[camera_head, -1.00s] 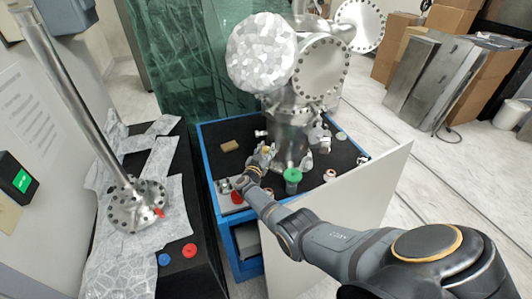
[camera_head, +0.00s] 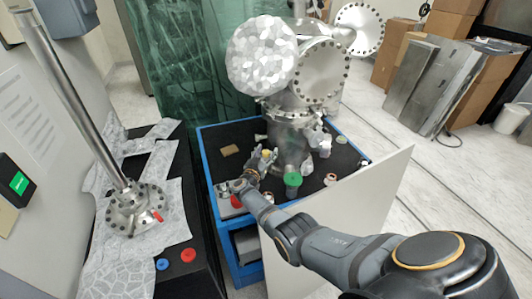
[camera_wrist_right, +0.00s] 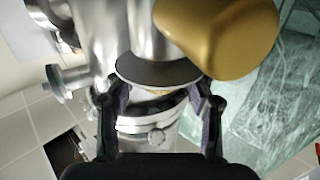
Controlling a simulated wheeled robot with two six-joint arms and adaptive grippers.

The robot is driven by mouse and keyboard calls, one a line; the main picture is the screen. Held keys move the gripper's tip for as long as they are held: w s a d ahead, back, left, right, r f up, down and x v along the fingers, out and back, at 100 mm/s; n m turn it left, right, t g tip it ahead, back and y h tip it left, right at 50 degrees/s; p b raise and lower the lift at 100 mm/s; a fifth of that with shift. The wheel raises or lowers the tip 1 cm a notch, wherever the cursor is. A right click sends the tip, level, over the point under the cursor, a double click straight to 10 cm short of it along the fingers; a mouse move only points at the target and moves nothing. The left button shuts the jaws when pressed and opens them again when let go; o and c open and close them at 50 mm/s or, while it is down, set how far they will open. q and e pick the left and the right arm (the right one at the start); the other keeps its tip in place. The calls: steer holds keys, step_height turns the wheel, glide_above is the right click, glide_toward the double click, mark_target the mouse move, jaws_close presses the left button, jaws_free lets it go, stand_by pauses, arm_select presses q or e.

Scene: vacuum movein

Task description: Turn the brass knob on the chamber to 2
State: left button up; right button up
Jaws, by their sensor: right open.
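The chamber (camera_head: 290,128) is a shiny steel vessel with round bolted flanges, standing on the black top of a blue-framed cart. The brass knob (camera_wrist_right: 222,35) is large, smooth and golden at the upper right of the right wrist view. Its markings cannot be read. A dark disc with a pale edge (camera_wrist_right: 155,71) lies beside it, just beyond the fingertips. My right gripper (camera_wrist_right: 160,98) is open, its two fingers apart; the knob is beyond the right finger, not clearly between them. In the head view the right gripper (camera_head: 263,160) is close against the chamber's near-left side.
A green-capped item (camera_head: 292,179), a red item (camera_head: 236,201) and a brown block (camera_head: 230,150) are on the cart top. A pale panel (camera_head: 365,200) stands along the cart's right front, under my right arm. A foil-covered bench (camera_head: 150,250) is on the left.

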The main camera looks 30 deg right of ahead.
mark_target(266, 152)
step_height(266, 152, up, 10)
stand_by(0.6)
